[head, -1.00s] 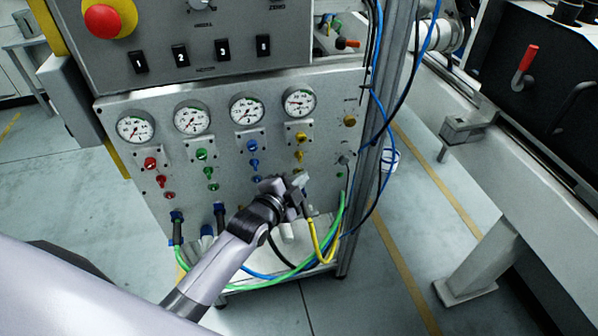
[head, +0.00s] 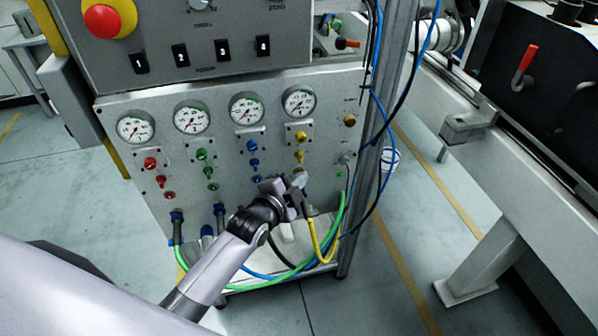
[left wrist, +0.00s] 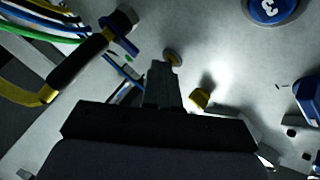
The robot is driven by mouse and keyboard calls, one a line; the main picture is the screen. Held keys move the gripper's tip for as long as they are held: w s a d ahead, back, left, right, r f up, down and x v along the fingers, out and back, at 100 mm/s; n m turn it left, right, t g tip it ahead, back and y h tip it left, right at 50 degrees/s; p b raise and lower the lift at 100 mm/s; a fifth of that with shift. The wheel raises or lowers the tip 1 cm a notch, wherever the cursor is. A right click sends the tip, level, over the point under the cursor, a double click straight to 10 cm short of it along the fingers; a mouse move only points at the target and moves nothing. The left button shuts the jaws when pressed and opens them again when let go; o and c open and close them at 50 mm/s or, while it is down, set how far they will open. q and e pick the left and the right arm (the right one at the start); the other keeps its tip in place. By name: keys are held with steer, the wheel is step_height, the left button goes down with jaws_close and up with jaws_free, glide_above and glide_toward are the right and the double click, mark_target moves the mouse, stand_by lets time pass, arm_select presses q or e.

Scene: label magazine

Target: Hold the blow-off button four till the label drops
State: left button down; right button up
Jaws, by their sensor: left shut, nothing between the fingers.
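The fourth column of the grey panel (head: 330,150) has a gauge (head: 299,101), a yellow knob (head: 300,137) and more yellow fittings (head: 299,156) below it. My left gripper (head: 299,181) is at the lower end of this column, shut and empty. In the left wrist view its fingertips (left wrist: 166,68) reach a small round yellowish button (left wrist: 172,56); I cannot tell whether they press it. A yellow fitting (left wrist: 200,98) shows beside the fingers. The number on button four is not readable. No label is identifiable, and my right gripper is not in view.
Red (head: 161,181), green (head: 208,171) and blue (head: 254,162) fittings stand in neighbouring columns. A yellow hose (head: 322,252) and a green hose (head: 334,225) hang close by the gripper. A metal post (head: 372,190) bounds the panel on the right.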

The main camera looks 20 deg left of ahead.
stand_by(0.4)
arm_select(q)
steer(key=shift+s+d+p, duration=0.45)
steer(key=shift+s+p, duration=0.05)
steer(key=shift+s, duration=0.2)
steer(key=shift+s+d+p, duration=0.55)
steer(key=shift+s, duration=0.25)
steer(key=shift+s+d+p, duration=0.5)
steer(key=shift+s+d, duration=0.05)
steer(key=shift+s, duration=0.2)
steer(key=shift+s+d, duration=0.35)
steer(key=shift+s, duration=0.15)
